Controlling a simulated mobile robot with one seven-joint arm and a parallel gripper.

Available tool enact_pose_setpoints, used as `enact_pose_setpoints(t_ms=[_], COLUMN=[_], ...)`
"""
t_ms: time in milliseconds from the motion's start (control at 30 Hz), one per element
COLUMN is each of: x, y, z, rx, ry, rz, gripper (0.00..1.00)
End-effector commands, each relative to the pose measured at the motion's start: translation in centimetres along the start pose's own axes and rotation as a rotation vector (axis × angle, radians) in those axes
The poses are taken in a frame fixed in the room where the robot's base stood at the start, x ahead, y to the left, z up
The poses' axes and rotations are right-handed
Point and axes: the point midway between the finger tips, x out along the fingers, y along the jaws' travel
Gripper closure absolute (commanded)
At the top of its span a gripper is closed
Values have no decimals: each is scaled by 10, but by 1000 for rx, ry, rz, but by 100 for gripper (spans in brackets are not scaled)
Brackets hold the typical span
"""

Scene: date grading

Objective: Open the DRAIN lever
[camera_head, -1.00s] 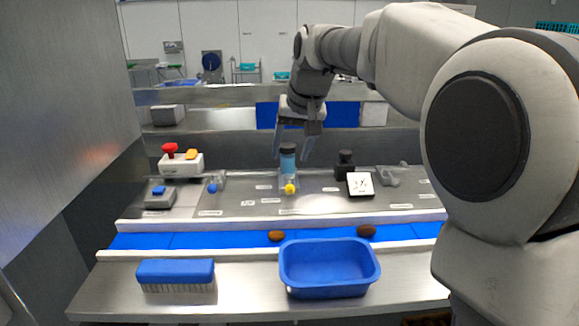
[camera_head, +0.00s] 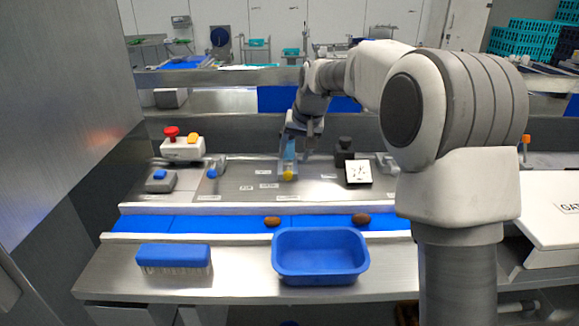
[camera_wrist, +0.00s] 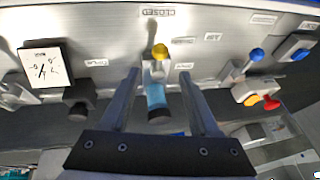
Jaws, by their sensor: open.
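A lever with a yellow knob (camera_head: 288,175) and a blue cylinder (camera_head: 290,150) stands mid-panel on a clear bracket. In the wrist view its yellow knob (camera_wrist: 160,51) and blue cylinder (camera_wrist: 157,97) lie between my fingers. My gripper (camera_head: 296,156) is open around this fitting, with a gap on each side; it also shows in the wrist view (camera_wrist: 158,76). A second lever with a blue knob (camera_head: 212,173) is to the left, and it shows at the right of the wrist view (camera_wrist: 257,54). I cannot read which label says DRAIN.
In front are a belt with two dates (camera_head: 360,219), a blue bin (camera_head: 321,281) and a brush (camera_head: 174,257).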

Motion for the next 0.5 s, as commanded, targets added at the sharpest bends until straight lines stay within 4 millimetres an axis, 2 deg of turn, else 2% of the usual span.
enact_pose_setpoints(t_ms=[200,400,500], x=[44,67,72], y=[0,0,0], z=[0,0,0], rx=[0,0,0], ry=[-3,-1,0], rz=[1,1,0], gripper=[38,38,38])
